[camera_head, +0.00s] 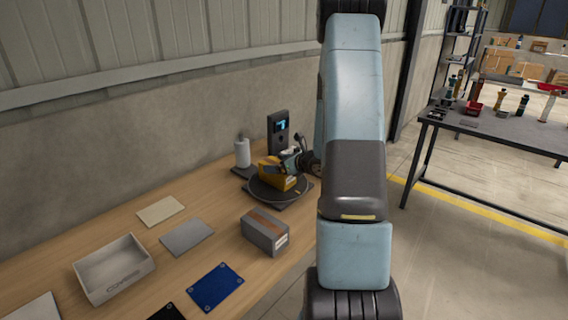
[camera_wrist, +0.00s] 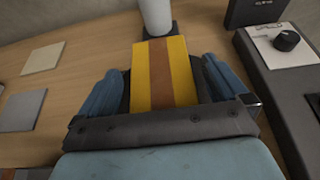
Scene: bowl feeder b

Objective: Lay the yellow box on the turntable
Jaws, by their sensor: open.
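The yellow box (camera_head: 270,177), with a brown stripe along its top, is over the round dark turntable (camera_head: 262,191) in the head view and appears to rest on it. In the wrist view the yellow box (camera_wrist: 144,72) lies between the two blue fingers of my gripper (camera_wrist: 165,85). The fingers are open, with a narrow gap showing on each side of the box. In the head view my gripper (camera_head: 289,164) is at the box's top right side, partly hidden by my arm.
A white cylinder (camera_head: 242,153) and a black upright device (camera_head: 278,132) stand behind the turntable. A grey box with a brown stripe (camera_head: 264,232) stands in front. A grey tray (camera_head: 113,270), flat plates and a blue mat (camera_head: 216,286) lie toward the left and front.

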